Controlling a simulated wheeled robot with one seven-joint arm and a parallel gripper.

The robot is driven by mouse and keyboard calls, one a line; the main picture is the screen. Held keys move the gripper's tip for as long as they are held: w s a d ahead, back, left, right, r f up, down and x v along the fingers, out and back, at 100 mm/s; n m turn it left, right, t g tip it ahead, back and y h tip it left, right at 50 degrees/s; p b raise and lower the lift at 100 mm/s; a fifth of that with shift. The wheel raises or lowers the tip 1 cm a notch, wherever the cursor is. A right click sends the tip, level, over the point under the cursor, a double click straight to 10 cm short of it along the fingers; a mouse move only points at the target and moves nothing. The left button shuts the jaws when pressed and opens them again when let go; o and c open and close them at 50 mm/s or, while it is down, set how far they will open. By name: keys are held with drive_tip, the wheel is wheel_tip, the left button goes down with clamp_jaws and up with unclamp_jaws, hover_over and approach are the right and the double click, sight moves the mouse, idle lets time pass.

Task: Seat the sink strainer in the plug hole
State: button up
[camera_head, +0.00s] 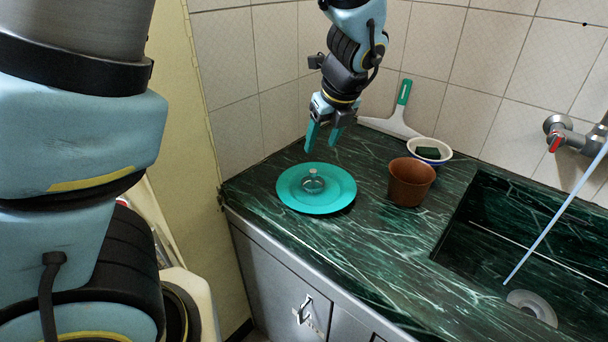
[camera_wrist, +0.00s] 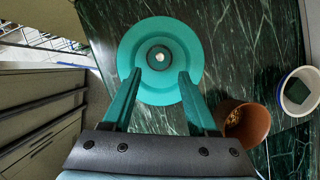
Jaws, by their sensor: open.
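The sink strainer (camera_head: 312,185) sits on a round teal plate (camera_head: 338,199) near the left end of the counter. It looks small and greyish, with a pale knob on top. My gripper (camera_head: 320,148) is open and empty, pointing down above the far side of the plate, apart from the strainer. In the wrist view the strainer (camera_wrist: 160,57) shows beyond and between the two teal fingertips (camera_wrist: 161,74), as a dark ring with a bright knob.
A brown pot (camera_head: 411,184) stands right of the plate. Behind it are a white bowl (camera_head: 441,160) with a dark green sponge and a squeegee (camera_head: 403,95) against the wall. A tap (camera_head: 570,137) and a thin pale blue stick (camera_head: 560,212) are at the sink (camera_head: 500,200).

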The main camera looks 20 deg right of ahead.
hover_over(314, 171)
drive_tip(key=s, duration=0.2)
wheel_tip(314, 171, down, 5)
drive_tip(key=shift+p+x, duration=0.95)
drive_tip(key=shift+x, duration=1.65)
drive_tip(key=shift+s+d, duration=0.1)
drive_tip(key=shift+s, duration=0.05)
drive_tip(key=shift+c, duration=0.2)
clamp_jaws()
